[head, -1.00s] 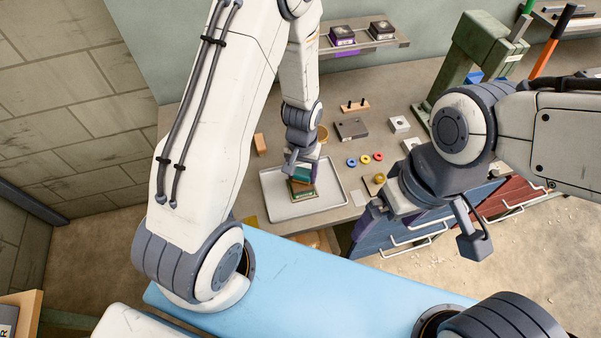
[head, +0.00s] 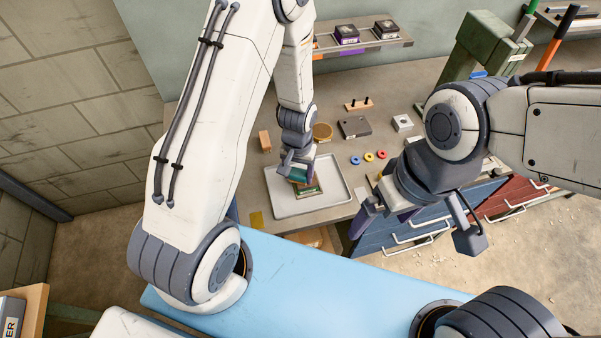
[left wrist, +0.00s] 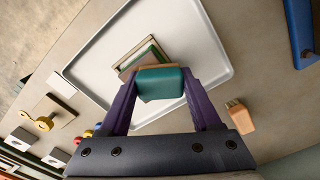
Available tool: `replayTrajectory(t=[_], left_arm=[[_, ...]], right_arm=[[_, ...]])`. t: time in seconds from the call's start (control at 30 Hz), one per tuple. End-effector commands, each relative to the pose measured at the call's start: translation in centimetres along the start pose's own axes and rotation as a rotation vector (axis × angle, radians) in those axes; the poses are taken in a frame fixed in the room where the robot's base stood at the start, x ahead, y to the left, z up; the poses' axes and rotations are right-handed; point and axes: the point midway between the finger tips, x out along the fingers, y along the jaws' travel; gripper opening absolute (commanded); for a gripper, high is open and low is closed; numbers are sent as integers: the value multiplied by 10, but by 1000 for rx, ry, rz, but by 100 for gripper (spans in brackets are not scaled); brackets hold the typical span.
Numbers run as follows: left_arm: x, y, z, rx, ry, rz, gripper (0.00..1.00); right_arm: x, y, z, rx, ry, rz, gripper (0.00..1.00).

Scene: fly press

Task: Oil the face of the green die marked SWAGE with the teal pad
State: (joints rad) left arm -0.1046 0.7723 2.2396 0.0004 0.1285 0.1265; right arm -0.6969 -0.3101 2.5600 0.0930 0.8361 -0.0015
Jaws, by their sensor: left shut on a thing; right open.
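My left gripper (head: 298,176) is shut on the teal pad (left wrist: 160,84), with one purple finger on each side of it in the left wrist view. The green die (head: 308,191) lies on the grey tray (head: 284,206), and the pad is over or against its far part. The left wrist view shows the die (left wrist: 146,55) partly hidden behind the pad. I cannot tell whether they touch, and no marking on the die is readable. My right gripper (head: 415,228) is open and empty, in front of the bench's right part.
A dark block (head: 355,127) is farther back. A green press (head: 478,45) stands at the back right.

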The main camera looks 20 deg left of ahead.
Motion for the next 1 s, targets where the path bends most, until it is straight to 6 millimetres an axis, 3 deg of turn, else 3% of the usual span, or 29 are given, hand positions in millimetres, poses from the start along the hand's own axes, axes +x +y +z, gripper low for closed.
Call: replayTrajectory(t=[0.1, 0.2, 0.8, 1.0], left_arm=[[-6, -5, 1, 6, -2, 0, 12], [-24, -4, 0, 7, 3, 0, 12], [-77, -2, 0, 11, 0, 0, 12], [-84, -1, 0, 13, 0, 0, 12]], right_arm=[[0, 0, 0, 0, 0, 0, 100], [-13, -1, -1, -1, 0, 0, 100], [-57, -4, -3, -6, 0, 0, 100], [-62, -4, -3, -5, 0, 0, 100]])
